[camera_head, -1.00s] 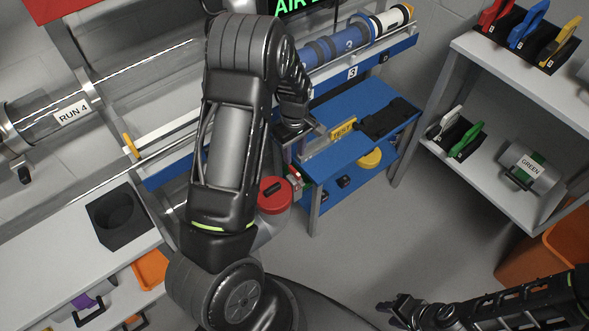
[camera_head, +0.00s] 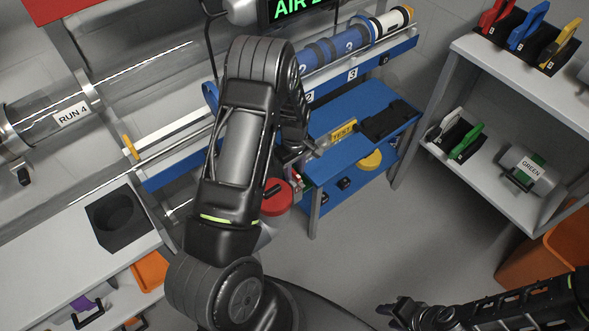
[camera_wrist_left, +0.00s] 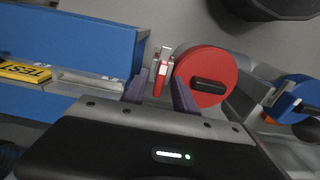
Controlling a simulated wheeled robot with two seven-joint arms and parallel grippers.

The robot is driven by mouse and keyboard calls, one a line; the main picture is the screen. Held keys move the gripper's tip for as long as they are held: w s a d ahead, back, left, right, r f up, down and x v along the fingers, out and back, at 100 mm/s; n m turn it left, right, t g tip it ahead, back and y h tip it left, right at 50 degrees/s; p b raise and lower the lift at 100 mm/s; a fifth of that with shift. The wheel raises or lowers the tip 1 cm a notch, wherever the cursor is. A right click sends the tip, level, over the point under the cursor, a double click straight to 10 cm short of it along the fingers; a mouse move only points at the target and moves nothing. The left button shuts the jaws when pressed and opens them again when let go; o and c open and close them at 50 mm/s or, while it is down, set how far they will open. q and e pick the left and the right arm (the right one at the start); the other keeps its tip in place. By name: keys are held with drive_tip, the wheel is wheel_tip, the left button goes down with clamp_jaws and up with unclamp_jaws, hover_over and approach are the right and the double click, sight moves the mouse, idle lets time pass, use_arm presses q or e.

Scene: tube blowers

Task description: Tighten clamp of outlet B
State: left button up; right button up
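A red round outlet cap (camera_head: 276,198) with a dark bar on its face shows below my left forearm in the head view. It also shows in the left wrist view (camera_wrist_left: 206,77). Beside it is a small red and silver clamp (camera_wrist_left: 160,76), with its red lever upright in that view. My left gripper (camera_wrist_left: 160,92) is open, its two dark fingers spread, with the clamp between or just beyond their tips; I cannot tell contact. In the head view the left fingers are mostly hidden. No letter B is readable. My right gripper (camera_head: 388,309) is at the lower right, away from the outlets.
A blue bench (camera_head: 345,150) with a yellow TEST label (camera_head: 343,131) stands beside the left gripper. A blue outlet (camera_wrist_left: 295,97) with its own clamp is at the right of the wrist view. A grey shelf (camera_head: 490,180) stands right. Floor between is clear.

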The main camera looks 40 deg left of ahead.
use_arm(q)
drive_tip(key=shift+c, duration=0.4)
clamp_jaws()
drive_tip(key=shift+m, duration=0.4)
drive_tip(key=shift+f+m+b, duration=0.1)
drive_tip(key=shift+m+b, duration=0.75)
drive_tip(key=shift+m, duration=0.35)
drive_tip(key=m+b, duration=0.1)
drive_tip(key=m, duration=0.2)
drive_tip(key=shift+m, duration=0.3)
drive_tip(key=m+b, duration=0.2)
drive_tip(key=m, duration=0.3)
drive_tip(key=m+b, duration=0.1)
drive_tip(key=m, duration=0.5)
